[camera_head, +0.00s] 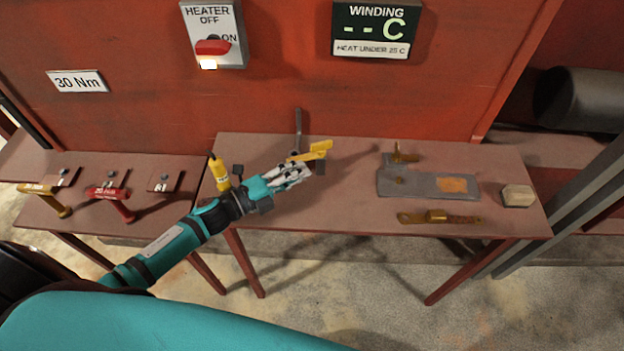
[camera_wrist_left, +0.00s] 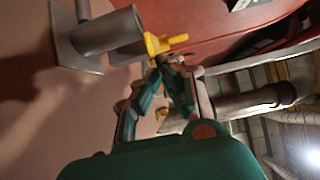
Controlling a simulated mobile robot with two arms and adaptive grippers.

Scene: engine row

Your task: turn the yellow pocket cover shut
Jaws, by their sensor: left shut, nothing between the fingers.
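The yellow pocket cover (camera_head: 318,149) is at the back middle of the right-hand table, beside a short dark pocket (camera_head: 320,168). In the left wrist view, the yellow cover (camera_wrist_left: 166,43) stands out to the side of the grey pocket's round end (camera_wrist_left: 126,30). My left gripper (camera_head: 303,168) is shut and empty, with its fingertips close to the cover. In the left wrist view, the fingertips (camera_wrist_left: 165,64) are just below the cover; I cannot tell whether they touch it. My right gripper is not in view.
A grey upright post (camera_head: 298,125) stands behind the cover. A yellow cylinder (camera_head: 219,172) stands near my left wrist. A grey plate (camera_head: 420,184), a brass-coloured bar (camera_head: 440,217) and a pale block (camera_head: 517,196) lie to the right. Several tools lie on the left table (camera_head: 130,220).

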